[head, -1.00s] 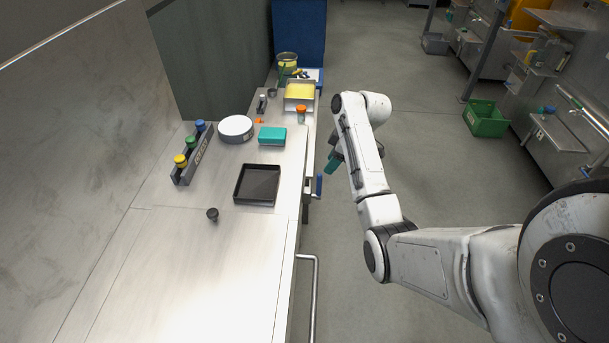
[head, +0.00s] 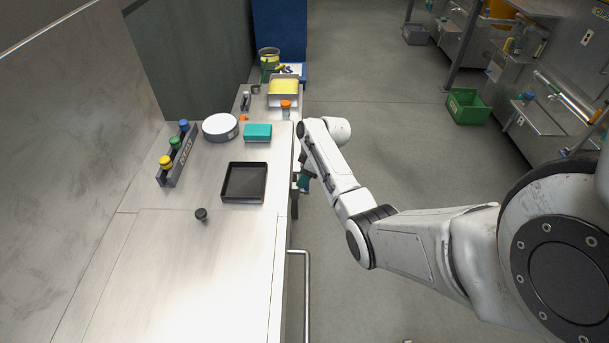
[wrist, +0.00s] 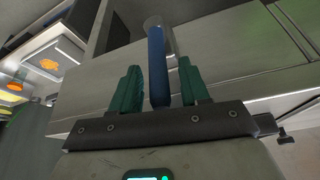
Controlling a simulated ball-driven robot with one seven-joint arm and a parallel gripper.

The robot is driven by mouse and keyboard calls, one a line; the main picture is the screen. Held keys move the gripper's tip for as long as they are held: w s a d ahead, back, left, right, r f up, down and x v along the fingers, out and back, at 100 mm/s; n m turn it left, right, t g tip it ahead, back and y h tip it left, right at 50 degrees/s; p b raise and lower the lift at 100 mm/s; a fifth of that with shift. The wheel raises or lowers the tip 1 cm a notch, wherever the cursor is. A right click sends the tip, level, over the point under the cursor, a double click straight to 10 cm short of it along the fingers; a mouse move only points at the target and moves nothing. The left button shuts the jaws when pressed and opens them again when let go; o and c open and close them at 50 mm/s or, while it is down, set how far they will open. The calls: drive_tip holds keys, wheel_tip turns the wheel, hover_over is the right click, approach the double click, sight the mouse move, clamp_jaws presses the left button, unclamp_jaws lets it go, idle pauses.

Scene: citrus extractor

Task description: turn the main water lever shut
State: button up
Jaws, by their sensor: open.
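The main water lever has a blue handle (wrist: 157,66) that stands upright in the wrist view, joined to a pale metal stub at its top. It sits at the front face of the steel counter. My gripper (wrist: 160,74) is open, with one green finger on each side of the blue handle. A small gap shows on both sides of it, and the jaws are not closed on it. In the head view my gripper (head: 305,182) is at the counter's right edge, partly hidden by my arm. The lever is mostly hidden there.
The steel counter (head: 165,270) carries a black tray (head: 245,183), a teal box (head: 257,132), a white round disc (head: 220,126) and a rack of coloured knobs (head: 175,155). A rail (head: 305,290) runs along its front. The floor to the right is clear up to a green crate (head: 467,106).

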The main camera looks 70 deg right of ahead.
clamp_jaws()
idle(0.3)
idle(0.3)
